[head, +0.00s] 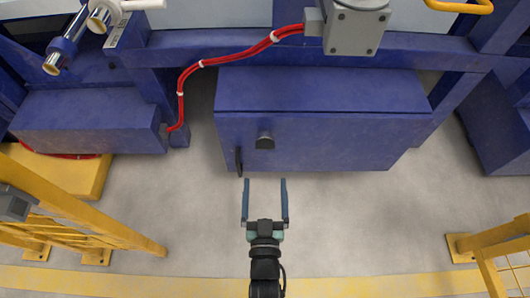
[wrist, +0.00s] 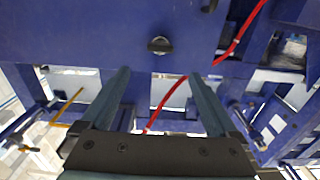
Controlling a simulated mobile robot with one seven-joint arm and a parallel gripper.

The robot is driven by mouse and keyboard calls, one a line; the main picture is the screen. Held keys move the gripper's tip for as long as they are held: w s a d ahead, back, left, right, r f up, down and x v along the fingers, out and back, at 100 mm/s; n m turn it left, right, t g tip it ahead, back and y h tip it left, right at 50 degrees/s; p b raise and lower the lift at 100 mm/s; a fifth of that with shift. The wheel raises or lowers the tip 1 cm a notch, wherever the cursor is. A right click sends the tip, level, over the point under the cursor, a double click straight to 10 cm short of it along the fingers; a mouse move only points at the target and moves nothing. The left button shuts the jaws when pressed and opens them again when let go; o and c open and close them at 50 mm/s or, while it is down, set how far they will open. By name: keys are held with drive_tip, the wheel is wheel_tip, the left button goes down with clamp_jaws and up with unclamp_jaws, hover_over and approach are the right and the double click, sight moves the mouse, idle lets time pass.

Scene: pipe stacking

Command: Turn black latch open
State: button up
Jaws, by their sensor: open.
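A blue cabinet (head: 320,142) stands ahead of my gripper in the head view. A small black latch (head: 265,141) with a rounded body sits on its front face, left of the middle. The latch also shows in the wrist view (wrist: 160,45), just beyond the fingertips and roughly centred between them. A slim black handle (head: 238,162) is near the cabinet's lower left edge. My gripper (head: 265,183) is open and empty, its two long fingers spread apart and pointing at the cabinet. In the wrist view the fingers (wrist: 158,74) frame an empty gap. They appear apart from the latch.
A red cable (head: 225,60) runs above and left of the cabinet. A blue box (head: 90,122) stands to the left. Yellow railings (head: 90,220) are at the left, and a yellow post (head: 490,238) is at the right. The grey floor around my gripper is clear.

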sight(265, 149)
drive_tip(key=w+b, duration=0.1)
drive_tip(key=w, duration=0.3)
drive_tip(key=w+b, duration=0.2)
drive_tip(key=w, duration=0.1)
drive_tip(key=w+b, duration=0.2)
drive_tip(key=w, duration=0.2)
drive_tip(key=shift+w+f, duration=0.35)
drive_tip(key=shift+w+r, duration=0.1)
drive_tip(key=shift+w, duration=0.4)
drive_tip(key=c, duration=1.4)
